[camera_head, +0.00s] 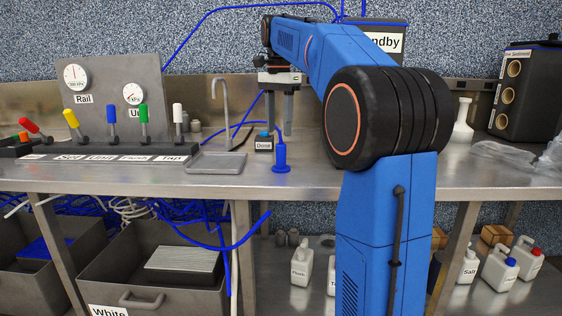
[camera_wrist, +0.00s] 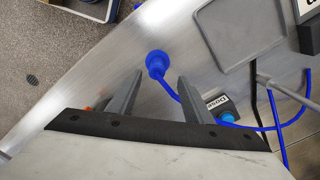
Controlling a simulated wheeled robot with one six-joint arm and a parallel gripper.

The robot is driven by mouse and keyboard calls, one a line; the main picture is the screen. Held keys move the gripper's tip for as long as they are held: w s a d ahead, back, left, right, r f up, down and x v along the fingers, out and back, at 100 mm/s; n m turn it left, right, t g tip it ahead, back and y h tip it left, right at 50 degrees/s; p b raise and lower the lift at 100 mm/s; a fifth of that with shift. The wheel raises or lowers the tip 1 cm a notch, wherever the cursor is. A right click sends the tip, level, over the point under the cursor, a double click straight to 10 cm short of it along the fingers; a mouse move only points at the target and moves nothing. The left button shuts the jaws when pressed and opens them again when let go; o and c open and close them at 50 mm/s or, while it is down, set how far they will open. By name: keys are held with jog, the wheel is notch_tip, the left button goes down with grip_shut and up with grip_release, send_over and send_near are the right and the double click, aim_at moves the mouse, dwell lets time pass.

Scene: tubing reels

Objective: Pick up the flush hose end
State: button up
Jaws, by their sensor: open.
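A blue hose end (camera_head: 281,158) stands upright on its round foot on the steel bench. I see no label on it, so I cannot confirm it is the flush one. In the wrist view the hose end (camera_wrist: 156,63) lies just beyond and between the fingertips, and its blue hose runs past the right finger. My gripper (camera_head: 279,131) is open, pointing down above and slightly behind the hose end in the head view. Its two grey fingers also show in the wrist view (camera_wrist: 160,77), apart and empty.
A small box with a blue button (camera_head: 264,142) stands just left of the hose end. A steel tray (camera_head: 217,163) with a tap lies further left, then a lever panel (camera_head: 110,150). The bench's front edge (camera_head: 290,190) is close. A white bottle (camera_head: 462,120) stands at right.

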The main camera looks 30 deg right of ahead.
aim_at(281, 144)
notch_tip(281, 144, down, 4)
jog(key=shift+r, duration=0.15)
jog(key=shift+s+d+f, duration=0.1)
jog(key=shift+s+f, duration=0.05)
jog(key=shift+f, duration=1.2)
jog(key=shift+s+d+f, duration=0.1)
jog(key=shift+f, duration=1.2)
grip_shut()
